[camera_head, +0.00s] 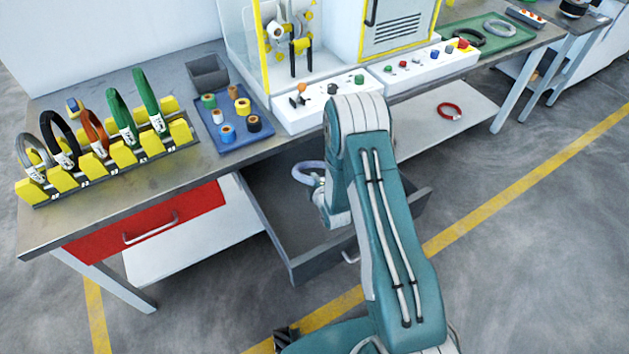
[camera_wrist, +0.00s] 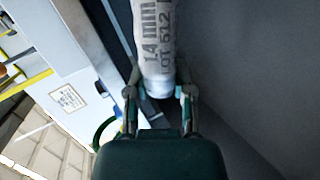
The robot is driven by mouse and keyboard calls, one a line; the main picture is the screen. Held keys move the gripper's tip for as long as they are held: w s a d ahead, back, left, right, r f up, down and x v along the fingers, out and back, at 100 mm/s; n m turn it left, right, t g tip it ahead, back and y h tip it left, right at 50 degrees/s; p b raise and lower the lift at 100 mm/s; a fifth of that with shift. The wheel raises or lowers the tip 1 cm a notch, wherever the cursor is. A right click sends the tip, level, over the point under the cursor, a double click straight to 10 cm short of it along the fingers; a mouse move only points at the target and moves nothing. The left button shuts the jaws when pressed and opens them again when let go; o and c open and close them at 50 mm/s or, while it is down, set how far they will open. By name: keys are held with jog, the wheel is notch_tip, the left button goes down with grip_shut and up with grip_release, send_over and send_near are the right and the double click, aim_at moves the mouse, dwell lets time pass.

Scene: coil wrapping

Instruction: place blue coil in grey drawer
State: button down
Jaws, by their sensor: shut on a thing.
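The grey drawer (camera_head: 312,262) is pulled open under the bench. A pale bluish-lilac coil (camera_head: 303,171) shows over the drawer's interior, partly hidden by my arm. My gripper (camera_head: 319,184) is over the open drawer, mostly hidden behind my wrist in the head view. In the wrist view, my gripper (camera_wrist: 159,92) is shut on the coil's white printed label section (camera_wrist: 157,45), one finger on each side. I cannot tell whether the coil touches the drawer floor.
A rack (camera_head: 125,155) of several coils stands on the bench at left. A blue tray (camera_head: 238,133) holds tape rolls beside a grey bin (camera_head: 207,72). A red drawer (camera_head: 150,222) is closed. A red coil (camera_head: 449,111) lies on the lower shelf at right.

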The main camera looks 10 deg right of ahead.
jog(key=shift+f, duration=0.35)
jog(key=shift+f, duration=0.2)
jog(key=shift+c, duration=2.4)
grip_release()
